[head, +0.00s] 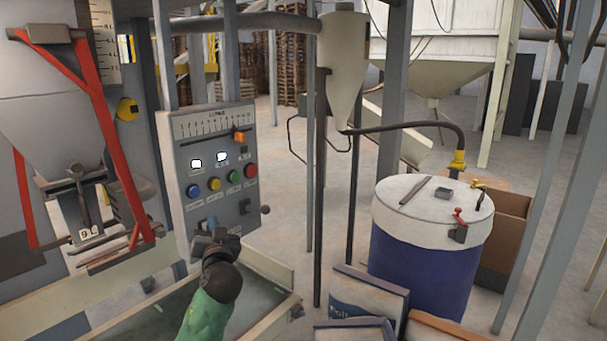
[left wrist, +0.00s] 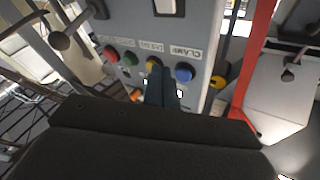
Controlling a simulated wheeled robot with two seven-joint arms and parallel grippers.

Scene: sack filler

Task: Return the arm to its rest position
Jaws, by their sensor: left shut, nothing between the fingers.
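My left arm, with a green sleeve and dark wrist, reaches up from the bottom of the head view. My left gripper (head: 212,232) is shut and empty in front of the lower part of the grey control panel (head: 212,158). My right gripper is not in view.
The panel carries red (head: 251,170) and green (head: 234,176) buttons and an orange slider (head: 239,137). A hopper spout with red bars (head: 95,95) stands left. A blue drum (head: 420,255) and sacks (head: 368,300) stand right. A thin dark post (head: 320,190) rises between panel and drum.

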